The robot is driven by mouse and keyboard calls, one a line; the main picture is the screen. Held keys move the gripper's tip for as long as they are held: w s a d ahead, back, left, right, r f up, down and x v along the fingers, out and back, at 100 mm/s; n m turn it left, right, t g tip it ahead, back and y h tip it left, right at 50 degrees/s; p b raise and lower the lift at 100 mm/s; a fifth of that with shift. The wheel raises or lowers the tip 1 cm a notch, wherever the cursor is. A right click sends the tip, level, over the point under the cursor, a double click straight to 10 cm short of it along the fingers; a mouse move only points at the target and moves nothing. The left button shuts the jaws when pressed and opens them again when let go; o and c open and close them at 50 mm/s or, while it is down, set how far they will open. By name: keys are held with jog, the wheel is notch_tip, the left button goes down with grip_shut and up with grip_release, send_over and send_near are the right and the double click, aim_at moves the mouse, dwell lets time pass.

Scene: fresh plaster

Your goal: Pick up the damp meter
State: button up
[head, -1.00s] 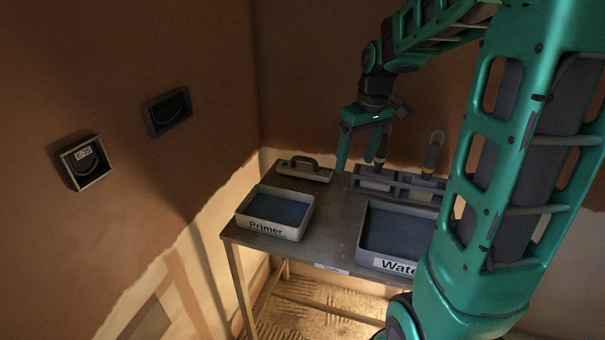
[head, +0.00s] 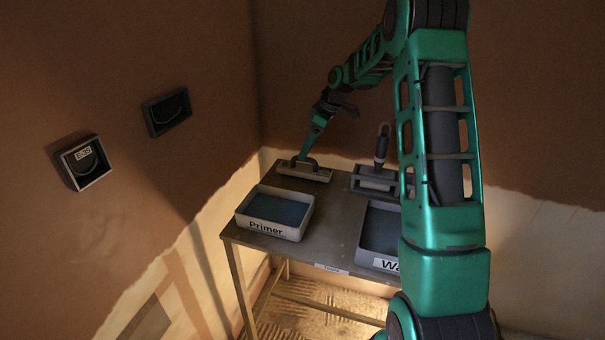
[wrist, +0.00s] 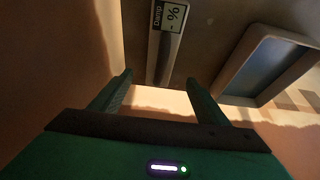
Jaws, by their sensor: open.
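The damp meter (head: 316,176) is a long grey device with a dark arched handle, lying at the back left of the table. In the wrist view the damp meter (wrist: 167,38) shows its "Damp" and "%" label and its dark handle, lined up with the gap between my fingers. My gripper (head: 305,154) is low at the handle's left part in the head view. In the wrist view my gripper (wrist: 158,82) is open with nothing held. I cannot tell whether the fingers touch the handle.
The Primer tray (head: 274,230) stands in front of the damp meter on the table (head: 325,238). The water tray (head: 375,264) is to the right, partly hidden by my arm. A grey rack (head: 362,188) with a handled tool stands behind it. Two boxes (head: 88,162) (head: 167,112) hang on the left wall.

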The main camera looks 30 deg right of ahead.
send_over(300, 168)
jog(key=d, duration=0.1)
jog(key=f, duration=0.2)
jog(key=s+f, duration=0.1)
jog(key=f, duration=0.1)
jog(key=shift+f, duration=0.15)
jog(key=shift+d+x, duration=0.15)
jog(key=shift+x, duration=1.25)
jog(key=shift+d+x, duration=0.1)
jog(key=shift+x, duration=1.3)
jog(key=shift+s+f, duration=0.1)
jog(key=shift+s, duration=0.05)
jog(key=c, duration=1.4)
